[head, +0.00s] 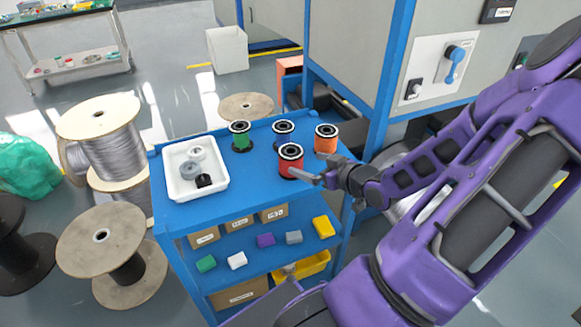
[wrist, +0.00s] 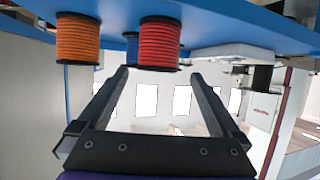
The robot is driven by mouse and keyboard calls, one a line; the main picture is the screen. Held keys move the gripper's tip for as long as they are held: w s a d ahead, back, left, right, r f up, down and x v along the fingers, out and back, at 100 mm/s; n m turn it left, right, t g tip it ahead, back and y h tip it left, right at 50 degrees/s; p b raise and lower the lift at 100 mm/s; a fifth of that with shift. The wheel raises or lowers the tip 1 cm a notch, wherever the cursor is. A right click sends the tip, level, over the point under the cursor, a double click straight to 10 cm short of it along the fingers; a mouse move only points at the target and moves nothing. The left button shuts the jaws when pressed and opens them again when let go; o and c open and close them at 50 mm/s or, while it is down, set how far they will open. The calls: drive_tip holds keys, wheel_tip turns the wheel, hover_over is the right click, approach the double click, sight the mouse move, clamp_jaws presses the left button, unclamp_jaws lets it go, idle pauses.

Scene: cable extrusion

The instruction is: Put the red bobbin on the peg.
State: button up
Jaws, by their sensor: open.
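The red bobbin (head: 290,164) stands upright on the blue cart top (head: 262,170), near its right front part. In the wrist view, which looks upside down, the red bobbin (wrist: 160,45) appears beyond the fingertips, in the span between them. My gripper (head: 322,172) is open and empty, just right of the red bobbin in the head view. Its two spread fingers also show in the wrist view (wrist: 160,73). Whether a finger touches the bobbin I cannot tell. I cannot make out the peg in either view.
An orange bobbin (head: 326,142), a blue bobbin (head: 283,134) and a green bobbin (head: 240,140) stand close by. A white tray (head: 180,185) with small parts sits on the left of the cart. A grey machine (head: 450,60) stands behind at right.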

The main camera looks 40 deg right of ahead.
sight(299, 162)
drive_tip(key=b+x, duration=0.1)
drive_tip(key=x, duration=0.3)
drive_tip(key=shift+f, duration=0.1)
drive_tip(key=b+x, duration=0.1)
drive_tip(key=x, duration=0.1)
drive_tip(key=b+x, duration=0.1)
drive_tip(key=x, duration=0.1)
drive_tip(key=shift+w+f, duration=0.1)
drive_tip(key=shift+f, duration=0.25)
drive_tip(key=shift+w+d+f, duration=0.1)
drive_tip(key=shift+w, duration=0.3)
drive_tip(key=c, duration=1.4)
